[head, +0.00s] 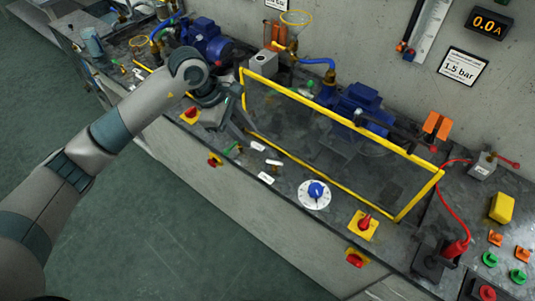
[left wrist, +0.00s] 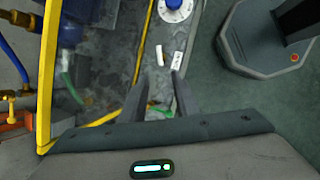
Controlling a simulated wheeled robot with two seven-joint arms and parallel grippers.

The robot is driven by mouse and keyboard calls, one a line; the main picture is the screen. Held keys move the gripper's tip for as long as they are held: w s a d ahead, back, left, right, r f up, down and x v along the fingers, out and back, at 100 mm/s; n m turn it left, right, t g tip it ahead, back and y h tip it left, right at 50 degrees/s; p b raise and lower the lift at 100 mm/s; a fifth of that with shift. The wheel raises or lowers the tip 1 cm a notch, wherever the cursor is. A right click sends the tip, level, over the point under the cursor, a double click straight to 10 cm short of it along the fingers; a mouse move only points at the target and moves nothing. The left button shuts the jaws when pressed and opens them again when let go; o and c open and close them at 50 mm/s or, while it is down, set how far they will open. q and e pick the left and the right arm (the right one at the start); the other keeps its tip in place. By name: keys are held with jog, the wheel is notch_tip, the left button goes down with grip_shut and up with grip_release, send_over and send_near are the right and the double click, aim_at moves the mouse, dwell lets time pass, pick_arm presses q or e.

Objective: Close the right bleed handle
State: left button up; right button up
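My left gripper (head: 248,134) reaches down over the bench front, beside the yellow-framed guard. In the left wrist view its two fingers (left wrist: 160,92) stand apart. A small green handle (head: 233,149) lies by the bench's front edge, close to the gripper. A green part (left wrist: 160,108) shows low between the fingers in the left wrist view, partly hidden; contact cannot be told. White labels (head: 265,178) lie near the handle, with a small brass-coloured fitting (head: 276,167) between them. I cannot tell for sure which bleed handle this is. My right gripper is out of view.
The yellow-framed guard (head: 330,120) stands in front of a blue pump (head: 360,105). A white dial with a blue knob (head: 316,190) and a red switch on a yellow plate (head: 364,224) sit to the right. The floor (head: 200,240) in front is clear.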

aim_at(271, 161)
pick_arm(q)
jog(key=p+x, duration=0.4)
jog(key=x, duration=0.8)
jog(key=shift+d+f, duration=0.15)
jog(key=shift+f, duration=0.15)
jog(key=shift+d+f, duration=0.2)
jog(key=shift+f, duration=0.4)
grip_shut()
